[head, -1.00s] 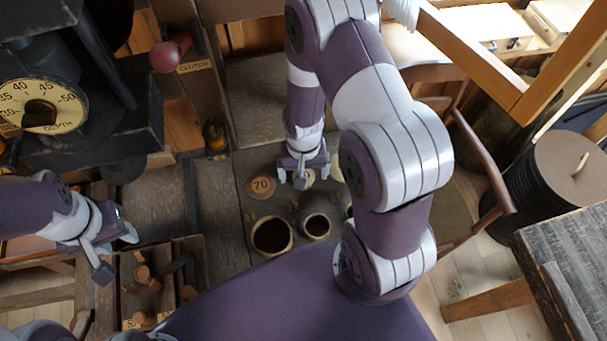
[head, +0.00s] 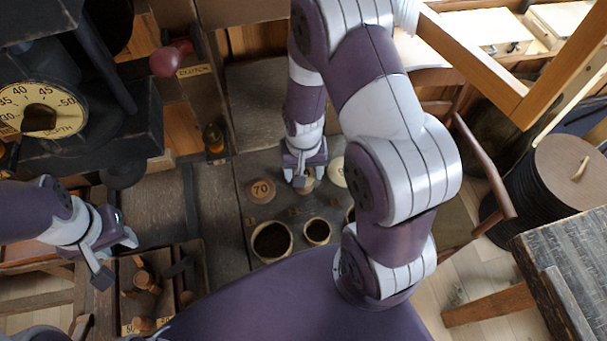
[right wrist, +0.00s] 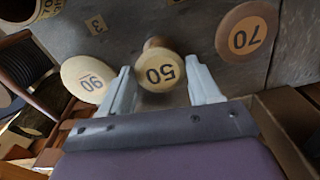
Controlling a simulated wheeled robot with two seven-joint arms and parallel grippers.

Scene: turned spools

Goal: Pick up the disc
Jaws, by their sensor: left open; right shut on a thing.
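A round pale-topped piece marked 50 (right wrist: 160,72) stands between the fingers of my right gripper (right wrist: 160,88) in the right wrist view. The gripper is shut on it. In the head view my right gripper (head: 304,178) is low over the grey board, and the piece is partly hidden by the fingers. A brown-rimmed disc marked 70 (head: 262,190) lies to its left; it also shows in the right wrist view (right wrist: 246,34). A cream disc marked 90 (right wrist: 90,80) is on the other side. My left gripper (head: 116,258) is open and empty at the left.
Two round dark openings with pale rims (head: 271,241) (head: 317,231) sit in front of the right gripper. A wooden box with turned pegs (head: 146,282) is near the left gripper. A depth dial (head: 40,108) and a red clutch knob (head: 166,61) are at upper left.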

